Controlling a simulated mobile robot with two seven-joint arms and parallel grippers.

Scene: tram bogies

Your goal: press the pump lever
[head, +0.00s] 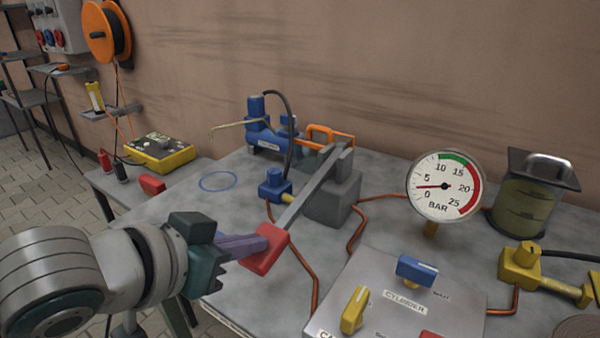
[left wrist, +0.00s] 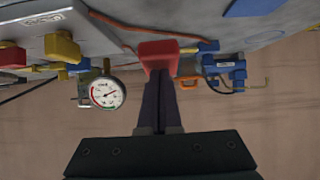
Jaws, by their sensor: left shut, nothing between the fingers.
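The pump lever (head: 313,188) is a long grey bar running from a grey block (head: 333,197) on the table towards me. It ends in a red handle (head: 266,250). My left gripper (head: 262,241) is shut and empty, with its fingertips at the red handle, overlapping its upper left side. In the left wrist view the closed fingers (left wrist: 161,80) reach up to the red handle (left wrist: 159,52). I cannot tell for sure whether they touch it. A round gauge (head: 445,186) marked BAR has its needle near the low end, around 3. My right gripper is not in view.
A panel (head: 385,270) labelled CYLINDER carries a blue knob (head: 417,270) and a yellow knob (head: 355,310). A fluid tank (head: 533,195) and yellow valve (head: 522,262) stand at right. Blue fittings (head: 268,138) sit behind the lever. A yellow box (head: 160,152) is at left.

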